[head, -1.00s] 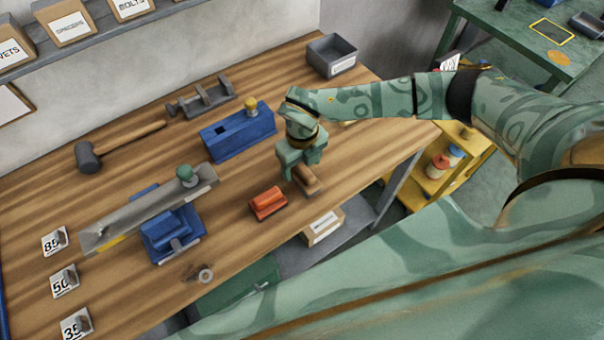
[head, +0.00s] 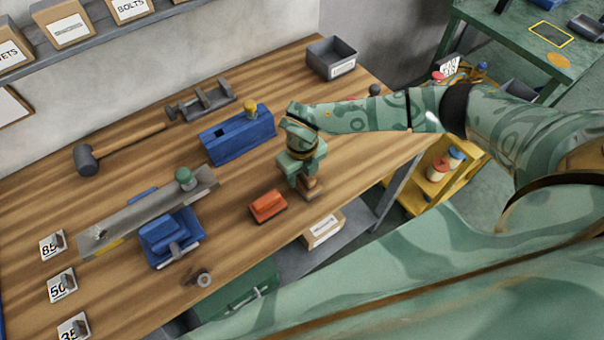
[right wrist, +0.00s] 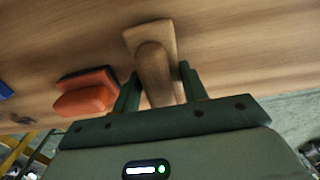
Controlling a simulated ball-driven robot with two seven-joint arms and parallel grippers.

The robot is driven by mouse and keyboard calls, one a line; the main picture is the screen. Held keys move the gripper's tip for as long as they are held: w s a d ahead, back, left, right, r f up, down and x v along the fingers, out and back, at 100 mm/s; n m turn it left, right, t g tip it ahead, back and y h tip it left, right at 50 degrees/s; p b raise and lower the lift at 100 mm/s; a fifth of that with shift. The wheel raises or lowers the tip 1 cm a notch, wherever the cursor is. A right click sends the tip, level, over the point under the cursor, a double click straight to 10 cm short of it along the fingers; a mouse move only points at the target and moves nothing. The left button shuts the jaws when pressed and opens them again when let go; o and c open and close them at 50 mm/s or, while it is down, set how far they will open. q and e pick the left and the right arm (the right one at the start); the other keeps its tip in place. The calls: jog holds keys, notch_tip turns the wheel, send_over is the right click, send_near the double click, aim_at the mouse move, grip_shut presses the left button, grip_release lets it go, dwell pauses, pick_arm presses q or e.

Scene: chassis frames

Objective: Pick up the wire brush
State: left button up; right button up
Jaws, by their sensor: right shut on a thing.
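My right gripper (head: 303,181) is over the front edge area of the wooden workbench (head: 345,160), pointing down. It is shut on a light-brown wooden piece, which I take to be the wire brush (head: 312,188); no bristles show. In the right wrist view the brush (right wrist: 154,70) has a rounded handle between the fingers of the gripper (right wrist: 160,78) and a wider, flatter end beyond them. I cannot tell whether it touches the bench. My left gripper is not in view.
A red block (head: 268,206) lies just left of the brush. A blue box-shaped fixture (head: 236,136) stands behind, and a blue vise (head: 172,238) with a grey bar is left. A mallet (head: 90,160) and a grey bin (head: 332,60) are further back.

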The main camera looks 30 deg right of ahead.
jog(key=shift+r, duration=0.4)
notch_tip(320, 180, up, 3)
jog(key=shift+s+f+p, duration=0.1)
jog(key=shift+p, duration=0.35)
jog(key=s+r, duration=0.1)
jog(key=r, duration=0.1)
jog(key=s+d+r+p, duration=0.1)
jog(key=s+r, duration=0.1)
jog(key=shift+s+d, duration=0.1)
jog(key=shift+d, duration=0.1)
jog(key=s+d+r, duration=0.3)
jog(key=s+r, duration=0.2)
jog(key=s, duration=0.4)
jog(key=shift+s+d, duration=0.25)
jog(key=shift+s, duration=0.1)
jog(key=shift+r, duration=0.1)
jog(key=shift+o, duration=0.8)
